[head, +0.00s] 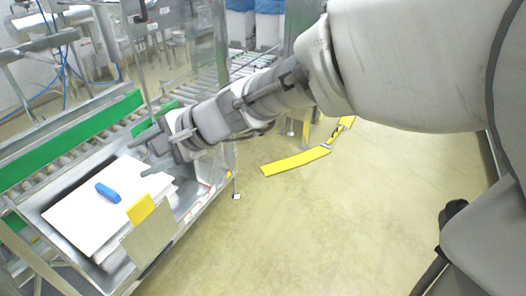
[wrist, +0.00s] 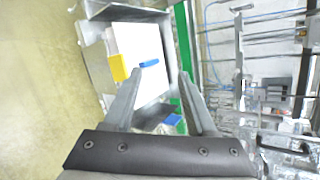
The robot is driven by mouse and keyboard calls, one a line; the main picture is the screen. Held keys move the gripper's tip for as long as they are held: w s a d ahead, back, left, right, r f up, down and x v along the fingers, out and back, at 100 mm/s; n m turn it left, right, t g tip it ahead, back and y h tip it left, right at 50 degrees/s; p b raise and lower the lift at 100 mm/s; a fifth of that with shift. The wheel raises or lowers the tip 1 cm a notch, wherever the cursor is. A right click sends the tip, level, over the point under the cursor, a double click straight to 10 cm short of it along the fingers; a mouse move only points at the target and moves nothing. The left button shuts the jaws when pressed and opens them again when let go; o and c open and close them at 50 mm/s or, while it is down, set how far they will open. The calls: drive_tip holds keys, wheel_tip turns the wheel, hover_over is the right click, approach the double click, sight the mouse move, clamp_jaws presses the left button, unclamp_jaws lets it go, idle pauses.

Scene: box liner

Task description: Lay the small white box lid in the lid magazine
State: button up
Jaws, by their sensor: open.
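Flat white panels (head: 85,222) lie stacked in a metal tray-like holder (head: 124,281) at the lower left of the head view. They look like box lids, and this holder looks like the lid magazine. The white top panel (wrist: 133,42) also shows in the wrist view. I cannot tell one separate small lid from the stack. My gripper (head: 142,158) is open above the right far edge of the stack. In the wrist view, nothing shows held between the fingers (wrist: 163,74) and the panel lies beyond their tips.
A blue object (head: 108,192) lies on the white panel. A yellow piece (head: 140,209) stands at the holder's near right edge beside a grey plate (head: 149,238). A green-railed roller conveyor (head: 100,119) runs behind. Yellow floor marking (head: 295,161) lies on open floor to the right.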

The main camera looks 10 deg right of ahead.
drive_tip(key=s+d+f+n+h, duration=0.1)
drive_tip(key=s+d+n+h, duration=0.3)
drive_tip(key=d, duration=0.9)
drive_tip(key=s+d+n+t+h, duration=0.1)
drive_tip(key=s+d+n+h, duration=0.4)
drive_tip(key=s+d, duration=0.5)
drive_tip(key=d+h, duration=0.1)
drive_tip(key=d, duration=0.3)
drive_tip(key=shift+f+h, duration=0.35)
drive_tip(key=shift+h, duration=0.05)
